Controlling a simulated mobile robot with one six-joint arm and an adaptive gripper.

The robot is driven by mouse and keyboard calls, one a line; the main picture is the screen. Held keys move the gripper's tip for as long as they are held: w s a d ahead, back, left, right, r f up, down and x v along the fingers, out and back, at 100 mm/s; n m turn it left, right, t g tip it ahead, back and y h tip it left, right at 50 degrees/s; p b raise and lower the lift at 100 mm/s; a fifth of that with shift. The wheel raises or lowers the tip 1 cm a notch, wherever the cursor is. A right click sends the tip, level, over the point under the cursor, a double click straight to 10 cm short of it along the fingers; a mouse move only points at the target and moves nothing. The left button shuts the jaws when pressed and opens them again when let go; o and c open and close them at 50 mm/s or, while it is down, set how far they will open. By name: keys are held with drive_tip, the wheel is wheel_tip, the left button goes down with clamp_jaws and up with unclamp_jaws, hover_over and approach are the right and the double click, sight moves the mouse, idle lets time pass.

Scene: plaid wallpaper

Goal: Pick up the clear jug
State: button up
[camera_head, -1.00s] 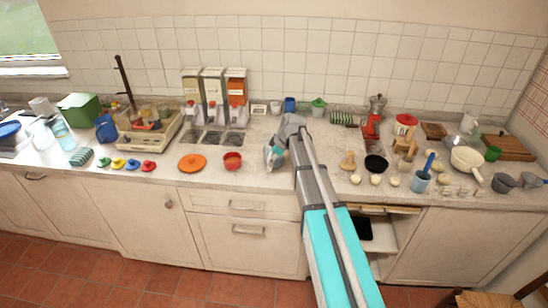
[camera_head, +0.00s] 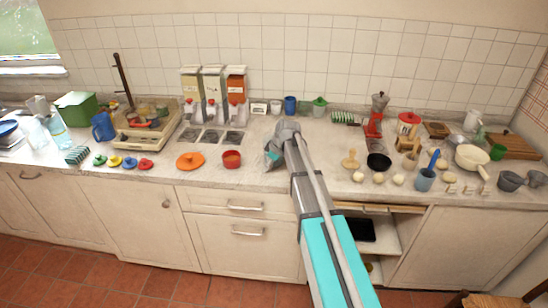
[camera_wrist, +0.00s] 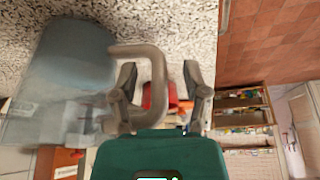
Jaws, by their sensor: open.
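The clear jug (camera_wrist: 65,75) fills the left of the wrist view, a bluish see-through body with a grey-brown handle (camera_wrist: 158,75) on its right side. My gripper (camera_wrist: 165,72) is open in the wrist view. Its left finger overlaps the outline of the handle loop; its right finger is to the right of the handle. I cannot tell whether either touches it. In the head view my gripper (camera_head: 272,157) is low over the middle of the counter, right of a red bowl (camera_head: 231,158). I cannot make out the jug beside it there; my arm covers that part.
The front counter edge is close below. A shelf opening (camera_head: 372,240) is under the counter.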

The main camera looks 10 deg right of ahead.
idle(0.5)
clamp_jaws()
